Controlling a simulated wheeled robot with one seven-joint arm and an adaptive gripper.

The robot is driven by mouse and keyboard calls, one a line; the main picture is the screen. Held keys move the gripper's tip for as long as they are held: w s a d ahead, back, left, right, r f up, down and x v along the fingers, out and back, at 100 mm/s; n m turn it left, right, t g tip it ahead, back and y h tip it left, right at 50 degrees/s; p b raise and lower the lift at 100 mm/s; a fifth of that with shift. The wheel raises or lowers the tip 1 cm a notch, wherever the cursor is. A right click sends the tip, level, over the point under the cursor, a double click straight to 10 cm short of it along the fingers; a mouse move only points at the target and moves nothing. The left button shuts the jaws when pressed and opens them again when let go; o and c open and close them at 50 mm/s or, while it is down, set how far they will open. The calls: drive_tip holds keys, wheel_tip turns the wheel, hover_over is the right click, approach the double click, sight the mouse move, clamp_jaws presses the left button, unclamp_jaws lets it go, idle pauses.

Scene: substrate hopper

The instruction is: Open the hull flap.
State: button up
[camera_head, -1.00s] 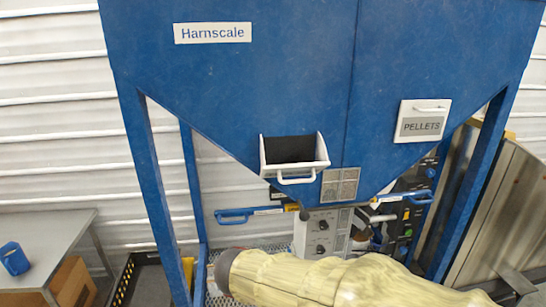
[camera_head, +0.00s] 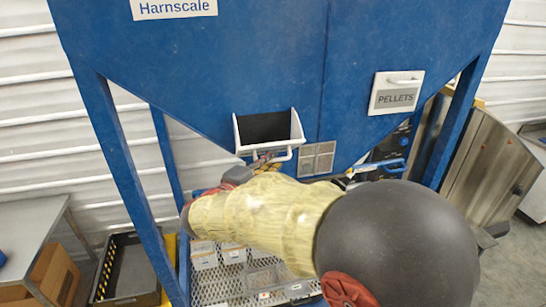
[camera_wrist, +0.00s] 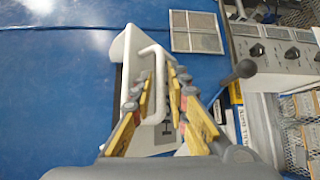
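A white flap (camera_head: 291,140) on the left of the blue hopper is tilted outward, with a dark opening behind it. It carries a white bar handle (camera_head: 272,157). No readable word shows on it, so I cannot tell its name. A second white flap (camera_head: 399,92), labelled PELLETS, is closed on the right. My gripper (camera_head: 262,163) is at the left flap's handle. In the wrist view, the yellow-padded fingers of my gripper (camera_wrist: 160,78) stand apart on either side of the handle (camera_wrist: 151,49). I cannot tell whether they touch it. The flap (camera_wrist: 122,52) is partly behind the fingers.
A vent plate (camera_head: 317,159) sits right of the open flap. A grey control box (camera_wrist: 272,55) with knobs and a dark rod (camera_wrist: 240,71) lie right of my gripper. Blue hopper legs (camera_head: 118,165) stand on both sides. A mesh shelf (camera_head: 215,285) with white boxes is below.

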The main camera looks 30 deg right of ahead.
drive_tip(key=shift+x, duration=0.9)
drive_tip(key=shift+c, duration=1.4)
clamp_jaws()
drive_tip(key=shift+f, duration=0.1)
